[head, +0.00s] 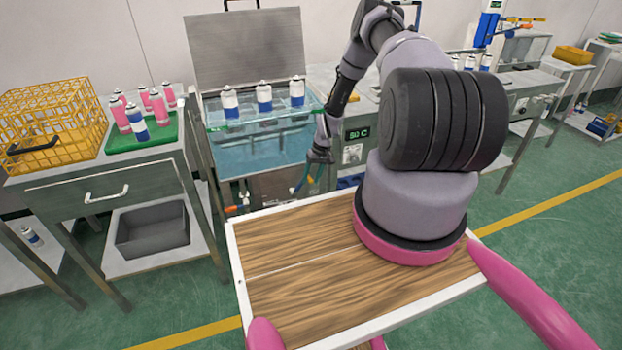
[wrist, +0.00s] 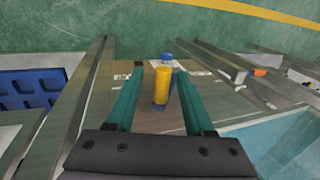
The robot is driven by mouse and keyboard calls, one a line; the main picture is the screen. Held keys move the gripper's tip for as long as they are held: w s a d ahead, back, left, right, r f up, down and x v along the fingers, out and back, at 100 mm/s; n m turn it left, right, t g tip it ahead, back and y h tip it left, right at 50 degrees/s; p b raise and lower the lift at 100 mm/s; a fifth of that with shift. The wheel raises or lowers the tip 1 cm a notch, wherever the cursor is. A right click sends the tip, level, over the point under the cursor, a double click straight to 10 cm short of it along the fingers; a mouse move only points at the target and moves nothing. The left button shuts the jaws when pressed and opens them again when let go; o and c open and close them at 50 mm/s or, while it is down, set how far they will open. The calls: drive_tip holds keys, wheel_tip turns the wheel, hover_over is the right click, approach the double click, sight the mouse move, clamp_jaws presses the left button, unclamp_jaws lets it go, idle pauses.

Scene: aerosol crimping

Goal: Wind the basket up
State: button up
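The water bath (head: 262,160) stands in the middle of the head view, with clear walls and its lid (head: 245,48) raised. Several white-and-blue cans (head: 264,97) stand in a row at its top; the basket under them is hard to make out. My gripper (head: 308,178) is at the bath's front right corner, pointing down. In the wrist view its two teal fingers (wrist: 160,66) are apart. A yellow handle with a blue end (wrist: 160,86) shows between them, with a gap at the left finger; contact on the right is unclear.
A yellow wire basket (head: 55,125) and a green tray (head: 145,141) with pink cans stand on the left table. A grey bin (head: 152,232) sits on its lower shelf. A control box marked "50 C" (head: 357,134) is right of the gripper. Green floor lies open in front.

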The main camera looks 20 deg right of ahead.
drive_tip(key=shift+r, duration=0.1)
drive_tip(key=v, duration=1)
drive_tip(key=shift+r, duration=0.3)
drive_tip(key=shift+d, duration=0.1)
